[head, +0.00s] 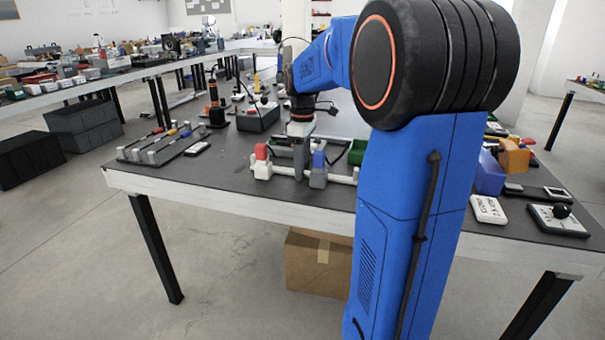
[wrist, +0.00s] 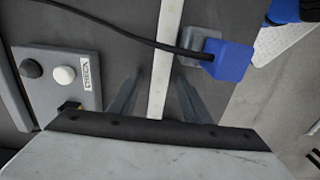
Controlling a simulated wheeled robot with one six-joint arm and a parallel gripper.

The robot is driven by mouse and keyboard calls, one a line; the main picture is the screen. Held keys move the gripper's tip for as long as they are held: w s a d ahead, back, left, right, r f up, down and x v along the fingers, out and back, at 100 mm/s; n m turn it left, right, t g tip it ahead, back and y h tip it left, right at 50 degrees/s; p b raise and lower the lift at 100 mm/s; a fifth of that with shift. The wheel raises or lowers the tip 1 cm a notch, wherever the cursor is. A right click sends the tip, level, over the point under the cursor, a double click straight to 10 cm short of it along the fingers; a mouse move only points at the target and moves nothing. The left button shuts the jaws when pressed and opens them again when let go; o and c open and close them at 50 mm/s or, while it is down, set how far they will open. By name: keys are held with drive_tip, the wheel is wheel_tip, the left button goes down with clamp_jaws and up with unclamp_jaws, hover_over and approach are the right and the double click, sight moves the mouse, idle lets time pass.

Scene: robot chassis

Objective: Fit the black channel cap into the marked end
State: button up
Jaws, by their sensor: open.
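My gripper (head: 301,168) points down over the near part of the dark table, between a red-topped white block and a blue-topped grey block. In the wrist view its two grey fingers (wrist: 156,95) are apart, with a white rail (wrist: 166,50) running lengthwise between them. I cannot tell whether the fingers touch the rail. The white rail frame (head: 342,179) also shows in the head view, partly behind my arm. The blue-topped block (head: 319,162) is just right of the gripper. I cannot pick out the black channel cap or the marked end with certainty.
A dark cable (wrist: 125,32) crosses over the rail to the blue block (wrist: 229,61). A button box (wrist: 62,76) lies left of the fingers. The red-topped block (head: 262,162) stands left of the gripper. A tool rack (head: 160,150) sits further left, with bare tabletop in front.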

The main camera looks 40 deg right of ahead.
clamp_jaws()
drive_tip(key=shift+r, duration=0.1)
wheel_tip(320, 180, up, 18)
idle(0.6)
